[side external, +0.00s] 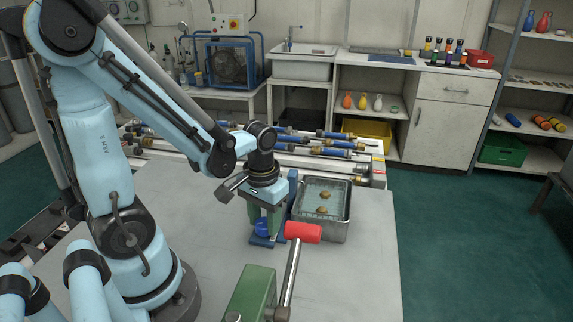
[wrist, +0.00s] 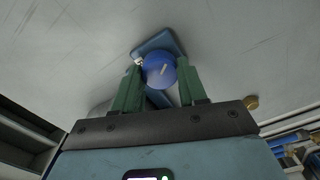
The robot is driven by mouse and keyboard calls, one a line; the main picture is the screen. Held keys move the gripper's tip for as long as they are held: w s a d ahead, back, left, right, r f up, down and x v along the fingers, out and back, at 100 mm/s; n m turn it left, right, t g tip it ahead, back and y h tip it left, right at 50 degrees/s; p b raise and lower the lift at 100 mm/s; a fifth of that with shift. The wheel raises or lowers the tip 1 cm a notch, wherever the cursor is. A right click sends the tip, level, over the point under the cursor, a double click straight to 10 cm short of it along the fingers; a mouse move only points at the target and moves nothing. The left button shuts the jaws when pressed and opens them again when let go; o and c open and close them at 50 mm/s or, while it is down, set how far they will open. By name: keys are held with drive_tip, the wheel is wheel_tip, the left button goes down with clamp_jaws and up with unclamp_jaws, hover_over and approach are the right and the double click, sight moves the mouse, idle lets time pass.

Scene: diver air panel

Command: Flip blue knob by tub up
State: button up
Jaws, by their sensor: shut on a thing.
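The blue knob (side external: 262,228) sits on a small blue base on the grey table, just left of the metal tub (side external: 346,228). In the wrist view the round blue knob (wrist: 159,72) shows a short pale mark on its face. My gripper (side external: 264,222) points down over it, with green fingers. In the wrist view my gripper (wrist: 158,67) has one finger at each side of the knob and is shut on it. The fingers hide part of the knob's sides and base. The tub holds clear liquid and a few small brown pieces.
A red-headed lever (side external: 303,232) rises from a green block (side external: 250,293) close in front of the tub and gripper. Several blue-and-metal tubes (side external: 335,152) lie behind. The table's right front area (side external: 360,280) is clear.

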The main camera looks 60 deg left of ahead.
sight(265, 223)
drive_tip(key=m, duration=0.6)
drive_tip(key=shift+m, duration=0.3)
idle(0.4)
drive_tip(key=o, duration=1.1)
drive_tip(key=shift+c, duration=0.2)
wheel_tip(265, 223, up, 12)
drive_tip(key=shift+d, duration=0.1)
idle(0.4)
